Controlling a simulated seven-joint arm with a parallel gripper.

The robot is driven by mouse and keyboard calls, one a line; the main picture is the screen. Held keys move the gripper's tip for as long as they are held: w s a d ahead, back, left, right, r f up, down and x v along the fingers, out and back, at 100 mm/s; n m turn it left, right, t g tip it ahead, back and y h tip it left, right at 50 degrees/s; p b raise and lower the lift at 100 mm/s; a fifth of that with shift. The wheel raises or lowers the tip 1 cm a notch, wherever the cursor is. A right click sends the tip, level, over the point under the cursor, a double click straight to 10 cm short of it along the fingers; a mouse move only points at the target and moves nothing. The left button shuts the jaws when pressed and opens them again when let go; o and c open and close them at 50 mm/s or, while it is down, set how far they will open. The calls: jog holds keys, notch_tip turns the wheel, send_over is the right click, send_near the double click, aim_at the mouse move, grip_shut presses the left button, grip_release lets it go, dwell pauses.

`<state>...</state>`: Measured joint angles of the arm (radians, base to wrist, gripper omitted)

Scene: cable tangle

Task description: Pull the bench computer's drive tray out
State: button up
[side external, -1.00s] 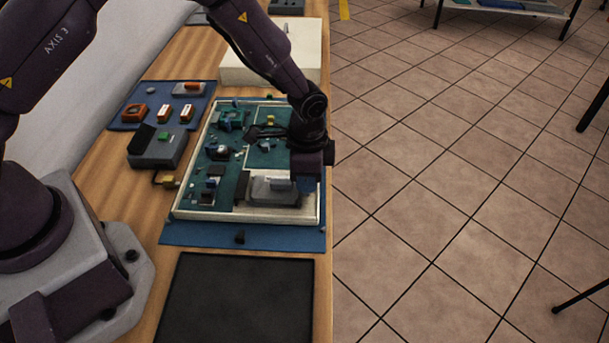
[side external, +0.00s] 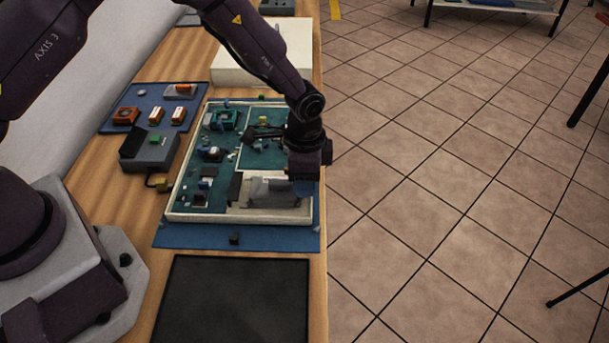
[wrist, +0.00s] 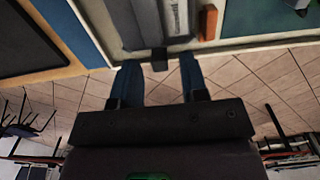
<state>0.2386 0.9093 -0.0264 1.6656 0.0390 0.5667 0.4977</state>
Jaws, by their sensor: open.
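The bench computer is a shallow open cream case (side external: 240,216) with green circuit boards. Its drive tray (side external: 268,192) is a grey block at the near right corner; it also shows at the top of the wrist view (wrist: 150,22). A small dark tab (wrist: 159,60) sticks out from the tray's end over the case edge. My gripper (side external: 303,186) is at the case's right side, pointing down. In the wrist view its two blue fingers (wrist: 160,76) stand apart, one on each side of the tab, with visible gaps. The side view hides the tab behind my gripper.
The case lies on a blue mat (side external: 200,238) on a wooden bench. A black pad (side external: 235,300) lies in front. A grey box (side external: 150,150) and a blue parts mat (side external: 140,97) are to the left. Open tiled floor (side external: 450,200) lies right of the bench edge.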

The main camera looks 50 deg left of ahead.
jog(key=shift+r, duration=3)
